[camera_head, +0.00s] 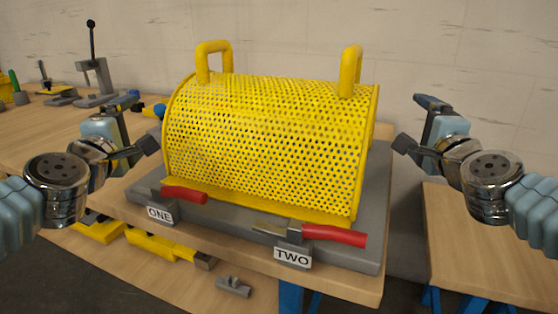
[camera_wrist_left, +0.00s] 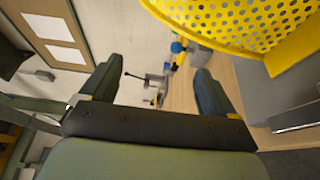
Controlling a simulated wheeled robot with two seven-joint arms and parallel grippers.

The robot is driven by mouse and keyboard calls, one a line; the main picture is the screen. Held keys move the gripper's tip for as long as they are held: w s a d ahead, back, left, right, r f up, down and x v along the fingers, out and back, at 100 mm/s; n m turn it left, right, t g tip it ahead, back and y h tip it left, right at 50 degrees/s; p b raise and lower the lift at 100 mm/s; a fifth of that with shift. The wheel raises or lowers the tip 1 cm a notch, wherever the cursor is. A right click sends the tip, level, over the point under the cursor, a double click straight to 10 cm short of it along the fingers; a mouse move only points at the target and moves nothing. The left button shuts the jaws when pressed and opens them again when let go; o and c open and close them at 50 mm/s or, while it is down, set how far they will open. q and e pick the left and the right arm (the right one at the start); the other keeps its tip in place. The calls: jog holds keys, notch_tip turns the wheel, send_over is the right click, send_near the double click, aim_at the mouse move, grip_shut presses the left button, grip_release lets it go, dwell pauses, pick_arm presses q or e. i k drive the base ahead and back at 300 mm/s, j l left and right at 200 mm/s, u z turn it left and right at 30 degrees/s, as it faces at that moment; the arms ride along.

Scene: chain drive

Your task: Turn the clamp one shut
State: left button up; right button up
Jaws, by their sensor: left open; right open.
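Clamp one has a red handle (camera_head: 184,195) lying low along the front left of the grey base (camera_head: 225,222), above a white "ONE" label (camera_head: 160,214). Its metal parts are mostly hidden. Clamp two has a red handle (camera_head: 334,235) lying to the right, with a metal bar to its left and a "TWO" label (camera_head: 292,257). The yellow perforated guard (camera_head: 265,140) stands on the base. My left gripper (camera_head: 138,124) is open and empty, left of the guard and above clamp one. It also shows in the left wrist view (camera_wrist_left: 158,82). My right gripper (camera_head: 418,123) is open and empty, right of the guard.
The guard has two yellow handles (camera_head: 214,60) on top. A wooden table (camera_head: 350,287) carries the base. A grey stand with a black lever (camera_head: 95,75) and other tools are at the back left. Another wooden table (camera_head: 485,240) is at the right. Yellow parts lie on a lower shelf.

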aim_at(183, 195)
jog(key=k, duration=1)
